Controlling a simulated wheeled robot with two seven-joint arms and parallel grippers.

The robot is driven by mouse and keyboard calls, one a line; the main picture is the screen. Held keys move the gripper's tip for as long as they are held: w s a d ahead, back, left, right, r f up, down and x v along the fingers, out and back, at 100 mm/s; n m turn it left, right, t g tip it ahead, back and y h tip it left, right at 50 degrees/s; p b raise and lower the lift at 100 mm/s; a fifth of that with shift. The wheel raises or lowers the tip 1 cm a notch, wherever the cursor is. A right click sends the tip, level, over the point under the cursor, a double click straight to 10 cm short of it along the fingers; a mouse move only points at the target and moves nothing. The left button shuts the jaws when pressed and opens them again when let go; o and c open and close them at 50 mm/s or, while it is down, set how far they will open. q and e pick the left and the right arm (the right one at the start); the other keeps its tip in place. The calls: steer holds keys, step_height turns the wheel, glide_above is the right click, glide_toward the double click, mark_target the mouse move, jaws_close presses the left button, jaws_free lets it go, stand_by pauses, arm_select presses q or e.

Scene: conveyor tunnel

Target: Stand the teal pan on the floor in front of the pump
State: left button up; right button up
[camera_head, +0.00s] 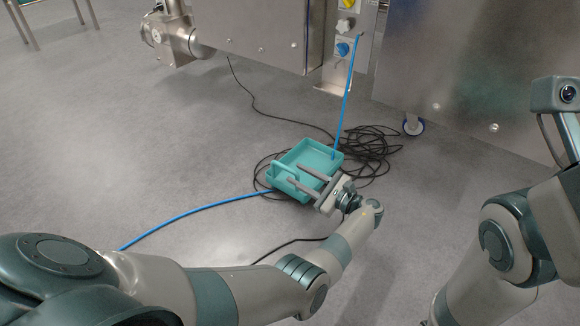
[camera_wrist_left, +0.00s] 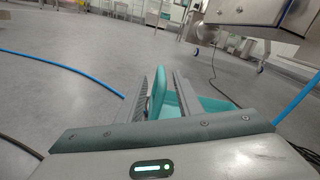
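The teal pan (camera_head: 322,157) is a shallow rectangular tray with an upright teal plate at its near left side. It appears to rest on the floor among black cables. My left gripper (camera_head: 294,174) reaches over its near edge with its two fingers apart. In the left wrist view the upright plate (camera_wrist_left: 158,90) stands between the fingers, with a narrow gap by the right finger. The pan's floor shows beyond the right finger. A rounded steel unit (camera_head: 172,36) at the top left looks like the pump. My right gripper is out of view; only parts of my right arm show.
A blue hose (camera_head: 346,100) runs from the steel cabinet to the pan area, and another blue length (camera_head: 190,211) runs left. Coiled black cables (camera_head: 372,142) lie behind and around the pan. A caster (camera_head: 413,126) stands at the right. The left floor is mostly clear.

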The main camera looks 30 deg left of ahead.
arm_select(q)
steer(key=shift+s+d+p, duration=0.2)
steer(key=shift+d+p, duration=0.05)
steer(key=shift+d, duration=1.15)
steer(key=shift+s+d+p, duration=0.15)
steer(key=shift+d+p, duration=0.1)
steer(key=shift+d, duration=1.1)
